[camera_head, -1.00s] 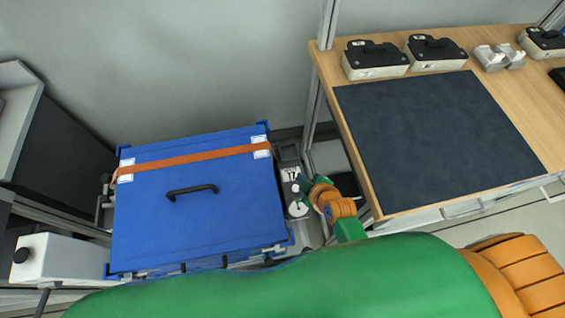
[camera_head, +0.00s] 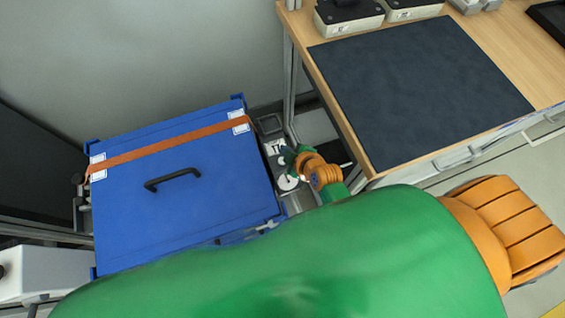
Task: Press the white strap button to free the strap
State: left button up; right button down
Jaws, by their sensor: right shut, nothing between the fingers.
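The orange strap (camera_head: 150,150) runs across the lid of the blue crate (camera_head: 222,185) and looks taut, with a white label near each end. Beside the crate's right side is a control panel with a round white button (camera_head: 288,183) and smaller pale controls behind it; I cannot read their markings. My right gripper (camera_head: 286,156), small and green, is shut and empty over this panel, just behind the round white button. Whether it touches a control I cannot tell. My left gripper is not in view.
A wooden bench (camera_head: 540,72) with a dark mat (camera_head: 415,90) stands at the right, its edge close to my right wrist. Black-and-white devices (camera_head: 348,14) sit at its back. A white box (camera_head: 45,272) is at the lower left. My green arm covers the foreground.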

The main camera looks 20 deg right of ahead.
aim_at(282, 158)
notch_tip(282, 158, down, 4)
jog(key=b, duration=0.3)
jog(key=shift+f, duration=0.1)
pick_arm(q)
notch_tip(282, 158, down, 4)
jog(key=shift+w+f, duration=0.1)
pick_arm(e)
jog(key=shift+f, duration=0.2)
dwell(1.2)
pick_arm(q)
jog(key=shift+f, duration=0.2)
pick_arm(e)
jog(key=shift+f, duration=0.4)
pick_arm(q)
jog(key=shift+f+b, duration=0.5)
jog(key=shift+b, duration=0.2)
pick_arm(e)
jog(key=shift+f, duration=0.65)
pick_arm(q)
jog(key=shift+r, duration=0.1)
pick_arm(e)
jog(key=shift+r, duration=0.1)
pick_arm(q)
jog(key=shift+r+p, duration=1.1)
jog(key=shift+p, duration=0.05)
pick_arm(e)
jog(key=shift+r, duration=0.95)
